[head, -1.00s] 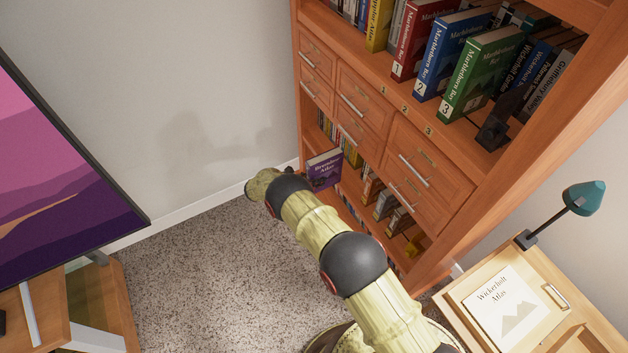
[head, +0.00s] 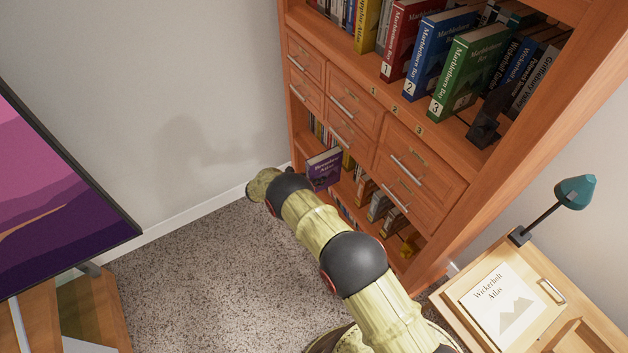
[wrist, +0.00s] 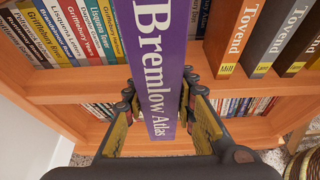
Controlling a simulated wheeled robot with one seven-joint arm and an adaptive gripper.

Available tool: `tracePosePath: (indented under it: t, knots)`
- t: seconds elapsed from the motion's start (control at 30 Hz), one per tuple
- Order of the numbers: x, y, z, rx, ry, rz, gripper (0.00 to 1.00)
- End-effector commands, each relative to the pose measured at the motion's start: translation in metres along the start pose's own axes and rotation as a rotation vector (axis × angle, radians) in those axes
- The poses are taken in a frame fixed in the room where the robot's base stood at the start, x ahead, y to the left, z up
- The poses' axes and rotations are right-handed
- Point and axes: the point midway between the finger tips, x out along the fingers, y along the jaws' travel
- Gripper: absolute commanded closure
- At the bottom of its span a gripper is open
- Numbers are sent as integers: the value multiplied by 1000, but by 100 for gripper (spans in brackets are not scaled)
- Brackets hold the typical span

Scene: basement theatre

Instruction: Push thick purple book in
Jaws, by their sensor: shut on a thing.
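The thick purple book, lettered "Bremlow Atlas", sticks out of the lower shelf of the wooden bookcase in the head view (head: 323,168). In the wrist view the purple book (wrist: 160,55) stands upright with its spine facing me. My gripper (wrist: 160,98) is shut on the book, one finger on each side of the spine. The book's near end reaches in front of the shelf edge. In the head view my arm comes in from the lower right, and the fingers are too small and hidden to make out there.
Grey, white and teal books (wrist: 75,30) stand left of the purple book. Orange and dark "Tovend" books (wrist: 238,38) stand to its right, with a gap between. Drawers (head: 350,105) sit above this shelf. A desk with a lamp (head: 575,192) stands at right; carpet (head: 200,275) is clear.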

Motion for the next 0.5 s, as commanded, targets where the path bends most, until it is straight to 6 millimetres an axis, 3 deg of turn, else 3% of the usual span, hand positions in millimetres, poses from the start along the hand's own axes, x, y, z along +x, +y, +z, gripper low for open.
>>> tracePosePath:
  t: [0.5]
  knots:
    - [16, 1, 8, 3, 0, 0, 100]
